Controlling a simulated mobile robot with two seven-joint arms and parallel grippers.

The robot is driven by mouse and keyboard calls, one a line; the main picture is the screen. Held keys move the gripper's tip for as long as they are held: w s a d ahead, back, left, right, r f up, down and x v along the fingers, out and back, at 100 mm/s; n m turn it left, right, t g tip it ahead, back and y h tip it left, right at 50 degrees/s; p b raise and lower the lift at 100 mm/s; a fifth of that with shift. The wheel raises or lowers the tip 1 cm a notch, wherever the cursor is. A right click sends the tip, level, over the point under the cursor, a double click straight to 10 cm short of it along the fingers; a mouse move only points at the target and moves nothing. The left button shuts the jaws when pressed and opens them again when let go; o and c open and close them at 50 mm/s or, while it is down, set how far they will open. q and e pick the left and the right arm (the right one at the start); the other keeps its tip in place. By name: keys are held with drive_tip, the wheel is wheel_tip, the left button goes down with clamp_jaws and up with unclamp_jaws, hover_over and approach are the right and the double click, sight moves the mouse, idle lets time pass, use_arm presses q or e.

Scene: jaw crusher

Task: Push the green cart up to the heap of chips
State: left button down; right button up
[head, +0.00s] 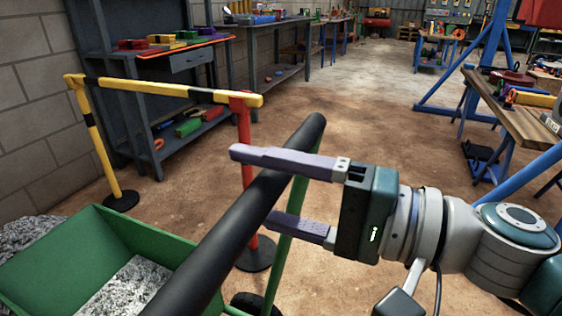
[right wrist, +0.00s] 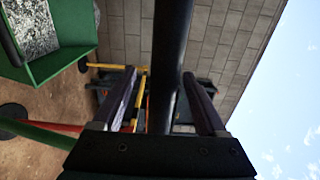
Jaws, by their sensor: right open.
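The green cart (head: 150,240) is at the lower left of the head view, with grey chips (head: 128,288) in its tray. Its thick black handle bar (head: 240,215) slants up to the right on a green post. A grey heap of chips (head: 28,235) shows at the left edge, beyond the cart's tray. My right gripper (head: 252,186) is open, with its fingers on either side of the bar. In the right wrist view the bar (right wrist: 172,60) passes between the open fingers; contact cannot be told. My left gripper is not in view.
A yellow-black barrier (head: 160,90) on a yellow post and a red post (head: 243,130) stands just beyond the cart. Dark workbenches (head: 150,75) line the left wall. A wooden bench (head: 515,115) stands at right. The floor (head: 345,105) between is open.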

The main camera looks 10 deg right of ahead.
drive_tip(key=shift+r, duration=0.1)
idle(0.3)
drive_tip(key=b+v, duration=0.1)
drive_tip(key=v, duration=1.1)
drive_tip(key=s+a+r+n+g+h+p, duration=0.5)
drive_tip(key=s+r+n+g+h+p, duration=0.5)
drive_tip(key=p, duration=1)
drive_tip(key=s+d+r+m+t+h+p, duration=0.1)
drive_tip(key=s+d+r+t+h+p, duration=0.35)
drive_tip(key=d+r+p, duration=0.65)
wheel_tip(320, 180, up, 36)
drive_tip(key=a+p, duration=0.1)
drive_tip(key=p, duration=3.5)
drive_tip(key=shift+w+a+f+g, duration=0.25)
drive_tip(key=shift+w+a+g, duration=0.1)
drive_tip(key=shift+g, duration=0.1)
drive_tip(key=shift+f, duration=0.1)
